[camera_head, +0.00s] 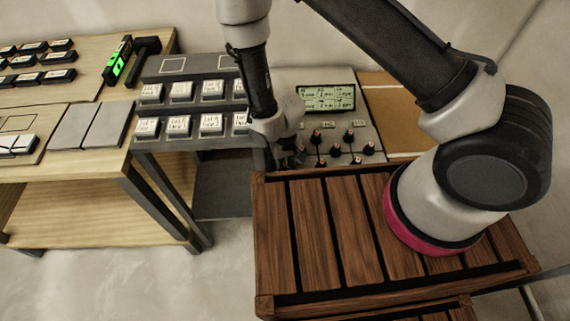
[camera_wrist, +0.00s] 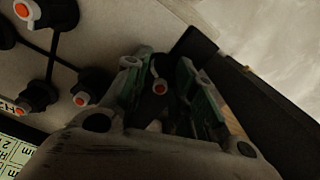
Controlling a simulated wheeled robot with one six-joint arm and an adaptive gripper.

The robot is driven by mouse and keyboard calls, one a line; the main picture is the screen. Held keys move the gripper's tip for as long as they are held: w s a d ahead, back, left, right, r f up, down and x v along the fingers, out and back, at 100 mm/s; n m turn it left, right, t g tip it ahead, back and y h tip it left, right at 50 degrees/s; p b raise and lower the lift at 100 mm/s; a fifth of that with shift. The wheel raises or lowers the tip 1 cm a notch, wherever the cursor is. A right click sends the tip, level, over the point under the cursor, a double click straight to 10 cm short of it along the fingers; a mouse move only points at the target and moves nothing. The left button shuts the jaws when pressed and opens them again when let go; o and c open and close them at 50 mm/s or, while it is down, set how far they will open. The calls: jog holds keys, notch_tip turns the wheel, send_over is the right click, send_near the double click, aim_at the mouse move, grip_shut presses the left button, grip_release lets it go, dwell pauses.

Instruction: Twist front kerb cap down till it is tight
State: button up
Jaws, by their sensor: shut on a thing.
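My gripper (camera_head: 291,157) reaches down at the front left of a grey panel (camera_head: 370,133) that carries several dark caps with orange tips. Other caps (camera_wrist: 38,95) stand on the panel at the left of the wrist view. In the head view the held cap is mostly hidden by my gripper.
A lit display (camera_head: 328,98) stands at the panel's back. To the left are a grey rack of labelled blocks (camera_head: 180,92) and a wooden bench (camera_head: 80,85) with black pieces, a green-lit device (camera_head: 117,62) and grey tiles (camera_head: 105,125). The other caps stand close to my fingers.

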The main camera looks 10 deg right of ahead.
jog(key=m, duration=0.6)
jog(key=shift+m, duration=0.3)
jog(key=m, duration=0.5)
jog(key=shift+m, duration=0.4)
jog(key=o, duration=1)
jog(key=shift+o, duration=0.2)
notch_tip(320, 180, up, 12)
